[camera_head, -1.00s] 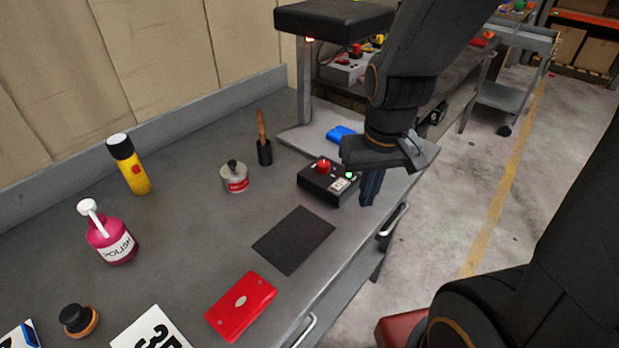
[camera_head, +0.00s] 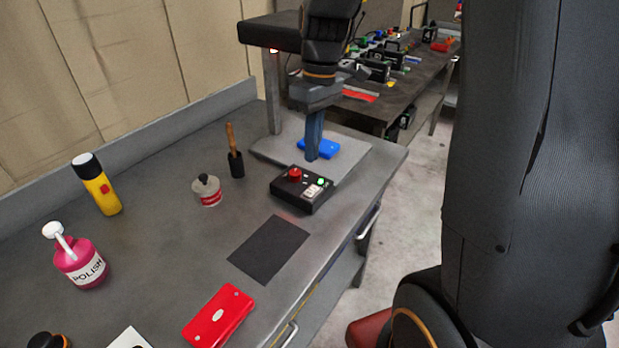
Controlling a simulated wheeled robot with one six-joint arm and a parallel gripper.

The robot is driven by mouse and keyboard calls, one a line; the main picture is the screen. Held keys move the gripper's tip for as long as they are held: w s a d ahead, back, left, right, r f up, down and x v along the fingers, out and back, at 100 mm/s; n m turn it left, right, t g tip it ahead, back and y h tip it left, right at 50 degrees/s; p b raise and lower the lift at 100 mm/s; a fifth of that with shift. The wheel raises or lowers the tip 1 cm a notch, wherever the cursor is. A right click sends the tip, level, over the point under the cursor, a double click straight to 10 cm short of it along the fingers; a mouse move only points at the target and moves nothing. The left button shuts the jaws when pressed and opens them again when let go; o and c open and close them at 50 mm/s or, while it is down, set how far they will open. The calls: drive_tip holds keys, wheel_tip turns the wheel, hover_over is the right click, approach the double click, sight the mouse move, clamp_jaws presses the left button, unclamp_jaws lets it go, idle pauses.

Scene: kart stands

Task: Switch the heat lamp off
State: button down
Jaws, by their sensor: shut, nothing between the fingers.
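The heat lamp has a flat black head (camera_head: 270,33) on a grey post, standing on a pale base plate (camera_head: 350,160) at the bench's far end. A small orange-red glow shows under the head. A black control box (camera_head: 290,193) sits in front of the plate, with a red knob (camera_head: 294,174), a lit green button (camera_head: 320,181) and a white label or switch (camera_head: 313,192). My gripper (camera_head: 312,157) is shut and empty, pointing down just behind the box, apart from the red knob. It partly covers a blue object (camera_head: 326,149) on the plate.
A wooden-handled brush (camera_head: 235,160) and a small tin (camera_head: 207,191) stand left of the box. A black mat (camera_head: 268,249) and a red case (camera_head: 219,315) lie nearer. A polish bottle (camera_head: 80,262) and yellow can (camera_head: 100,188) stand at left. A cluttered table (camera_head: 400,75) is behind.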

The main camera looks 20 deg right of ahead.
sight(308, 193)
drive_tip(key=f, duration=0.3)
drive_tip(key=f+p, duration=0.1)
drive_tip(key=f, duration=0.1)
drive_tip(key=a+f+p, duration=0.1)
drive_tip(key=f, duration=0.2)
drive_tip(key=shift+s+f, duration=0.3)
drive_tip(key=shift+s, duration=0.1)
